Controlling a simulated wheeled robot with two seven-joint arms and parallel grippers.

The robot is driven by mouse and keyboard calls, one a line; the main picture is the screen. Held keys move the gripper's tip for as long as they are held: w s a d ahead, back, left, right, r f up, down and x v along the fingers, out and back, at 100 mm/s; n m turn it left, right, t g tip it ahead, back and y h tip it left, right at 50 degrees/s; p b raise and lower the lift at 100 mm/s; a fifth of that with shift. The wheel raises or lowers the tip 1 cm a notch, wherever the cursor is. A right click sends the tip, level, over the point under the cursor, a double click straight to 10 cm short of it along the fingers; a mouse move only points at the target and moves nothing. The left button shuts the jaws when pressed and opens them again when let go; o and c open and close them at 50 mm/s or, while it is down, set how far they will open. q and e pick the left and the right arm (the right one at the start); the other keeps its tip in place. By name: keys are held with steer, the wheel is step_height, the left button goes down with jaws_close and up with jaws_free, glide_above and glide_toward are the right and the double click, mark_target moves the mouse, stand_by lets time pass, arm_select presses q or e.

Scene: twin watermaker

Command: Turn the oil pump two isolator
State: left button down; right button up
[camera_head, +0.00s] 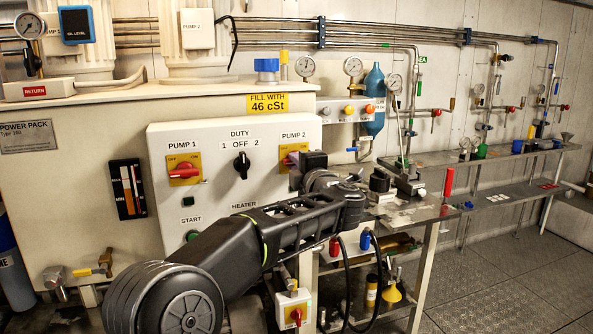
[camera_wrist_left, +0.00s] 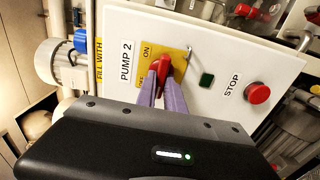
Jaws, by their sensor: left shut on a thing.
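The pump 2 isolator is a red rotary handle (camera_wrist_left: 163,67) on a yellow plate (camera_wrist_left: 178,63) beside the PUMP 2 label. In the head view its yellow plate (camera_head: 288,151) shows at the panel's right side, and my gripper partly hides the handle. My left gripper (camera_wrist_left: 162,84) is shut on the red handle, with a purple-grey finger on each side of it. In the head view my left gripper (camera_head: 296,172) is at the panel face, seen from behind the wrist. My right gripper is in neither view.
The panel (camera_head: 220,135) also carries the pump 1 isolator (camera_head: 184,170), a black duty selector (camera_head: 242,165) and a red stop button (camera_wrist_left: 257,92). A steel bench (camera_head: 425,212) with small items stands to the right. Open floor (camera_head: 500,270) lies at the lower right.

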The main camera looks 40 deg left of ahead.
arm_select(q)
steer(key=shift+f, duration=0.1)
stand_by(0.4)
steer(key=c, duration=1.4)
jaws_free()
steer(key=shift+c, duration=0.2)
steer(key=v, duration=0.7)
steer(key=shift+s+d+b, duration=0.2)
steer(key=shift+d+b, duration=0.15)
steer(key=shift+b, duration=0.05)
